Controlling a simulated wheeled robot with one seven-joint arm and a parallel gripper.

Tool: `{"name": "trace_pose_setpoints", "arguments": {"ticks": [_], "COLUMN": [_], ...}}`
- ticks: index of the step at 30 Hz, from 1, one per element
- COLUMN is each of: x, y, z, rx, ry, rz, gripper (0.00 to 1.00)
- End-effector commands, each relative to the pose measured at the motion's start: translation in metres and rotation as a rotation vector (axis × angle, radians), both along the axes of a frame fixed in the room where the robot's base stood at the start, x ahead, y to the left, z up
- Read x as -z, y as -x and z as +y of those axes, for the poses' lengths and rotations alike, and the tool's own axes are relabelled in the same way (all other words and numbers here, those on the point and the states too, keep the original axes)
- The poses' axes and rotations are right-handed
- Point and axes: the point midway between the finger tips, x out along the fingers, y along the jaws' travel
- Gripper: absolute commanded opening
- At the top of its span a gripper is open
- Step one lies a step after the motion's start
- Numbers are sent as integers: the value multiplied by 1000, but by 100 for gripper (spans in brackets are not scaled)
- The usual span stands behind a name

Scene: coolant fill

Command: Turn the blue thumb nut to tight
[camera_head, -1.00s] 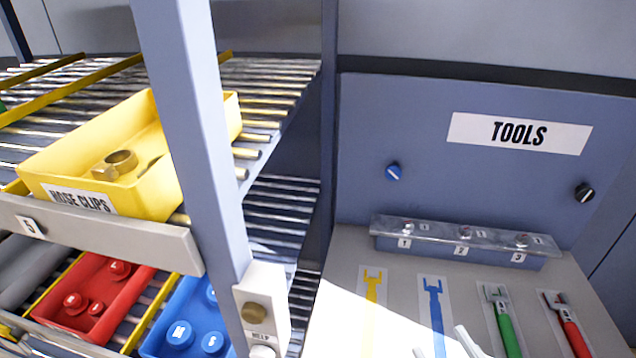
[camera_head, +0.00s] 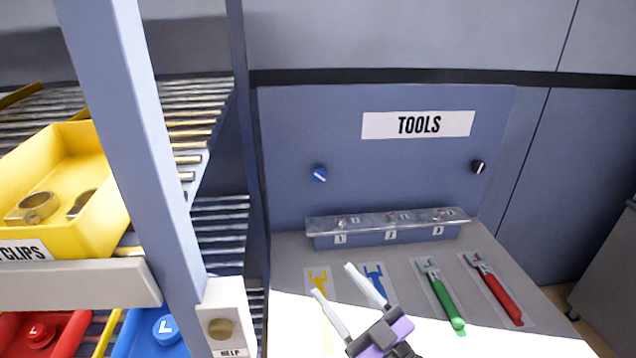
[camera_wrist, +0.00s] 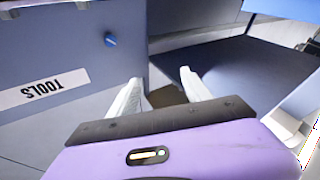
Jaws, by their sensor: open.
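The blue thumb nut (camera_head: 319,174) sits on the blue-grey back panel, left of and below the TOOLS sign. It has a pale stripe across its face. In the wrist view the blue thumb nut (camera_wrist: 110,40) is at upper left, beyond the fingertips. My gripper (camera_head: 334,280) is open and empty, its two white fingers apart. In the head view it appears below the nut, over the tool board, clear of the panel. In the wrist view my gripper (camera_wrist: 160,77) points past the nut's right side. Nothing hides the nut.
A black knob (camera_head: 478,166) is on the panel's right. A clear-covered ledge (camera_head: 390,232) numbered 1 to 3 juts out below. Green (camera_head: 440,295) and red (camera_head: 495,288) tools lie on the board. A shelf post (camera_head: 130,140) and yellow bin (camera_head: 60,190) stand at left.

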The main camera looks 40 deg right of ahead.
Motion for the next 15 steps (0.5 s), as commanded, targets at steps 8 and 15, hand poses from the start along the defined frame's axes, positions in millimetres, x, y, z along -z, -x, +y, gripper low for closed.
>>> {"name": "trace_pose_setpoints", "arguments": {"ticks": [8, 15], "x": [-14, -31], "y": [-45, -108], "z": [-34, -87], "rx": [89, 252], "ry": [13, -31], "rz": [-71, -154], "gripper": [57, 57]}}
